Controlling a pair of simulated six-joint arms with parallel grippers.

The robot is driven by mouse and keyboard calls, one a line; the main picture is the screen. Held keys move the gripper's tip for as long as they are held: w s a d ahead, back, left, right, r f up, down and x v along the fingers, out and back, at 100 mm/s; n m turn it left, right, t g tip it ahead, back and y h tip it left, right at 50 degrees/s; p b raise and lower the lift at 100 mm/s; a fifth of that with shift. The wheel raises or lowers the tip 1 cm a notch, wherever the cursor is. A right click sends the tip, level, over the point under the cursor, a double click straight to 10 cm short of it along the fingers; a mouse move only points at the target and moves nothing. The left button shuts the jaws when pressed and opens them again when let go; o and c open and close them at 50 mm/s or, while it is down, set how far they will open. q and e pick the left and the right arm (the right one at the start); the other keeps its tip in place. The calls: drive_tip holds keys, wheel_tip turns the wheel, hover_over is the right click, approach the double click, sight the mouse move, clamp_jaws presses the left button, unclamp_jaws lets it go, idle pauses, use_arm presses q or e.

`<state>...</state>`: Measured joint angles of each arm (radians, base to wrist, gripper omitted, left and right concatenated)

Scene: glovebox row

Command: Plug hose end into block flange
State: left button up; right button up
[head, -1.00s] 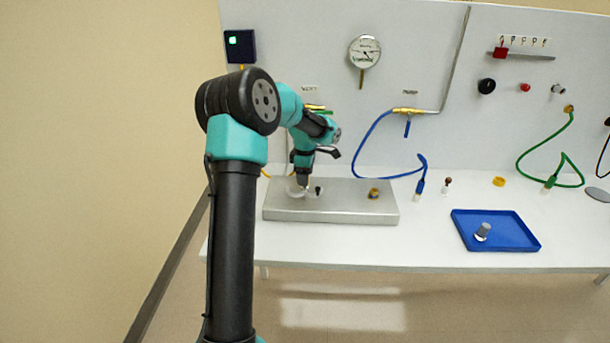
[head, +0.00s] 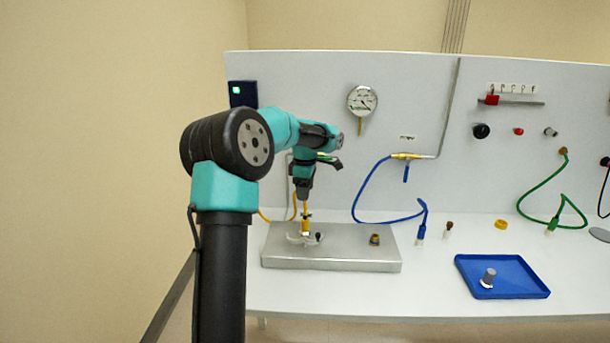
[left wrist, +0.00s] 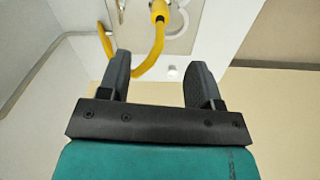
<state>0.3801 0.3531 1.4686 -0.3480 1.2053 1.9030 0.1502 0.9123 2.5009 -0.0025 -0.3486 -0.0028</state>
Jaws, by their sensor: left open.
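The yellow hose end (head: 306,226) stands upright at the pale flange (head: 294,239) on the left part of the metal block (head: 340,264). How deeply it sits in the flange I cannot tell. My left gripper (head: 303,194) is open just above the hose end. In the left wrist view, my open left gripper (left wrist: 158,70) has the yellow hose (left wrist: 152,58) looping near its fingers. The hose end (left wrist: 159,10) shows at the top edge beyond the fingertips, with a pale ring (left wrist: 181,24) beside it. My right gripper is not in view.
A dark and brass fitting (head: 375,240) sits on the block's right half. A blue hose (head: 362,195) hangs from the back panel to a blue end (head: 421,230) on the bench. A blue tray (head: 520,280) holds a grey part (head: 488,277). The front bench between block and tray is clear.

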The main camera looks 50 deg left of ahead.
use_arm(q)
wheel_tip(320, 180, up, 5)
drive_tip(key=shift+r, duration=0.1)
idle(0.9)
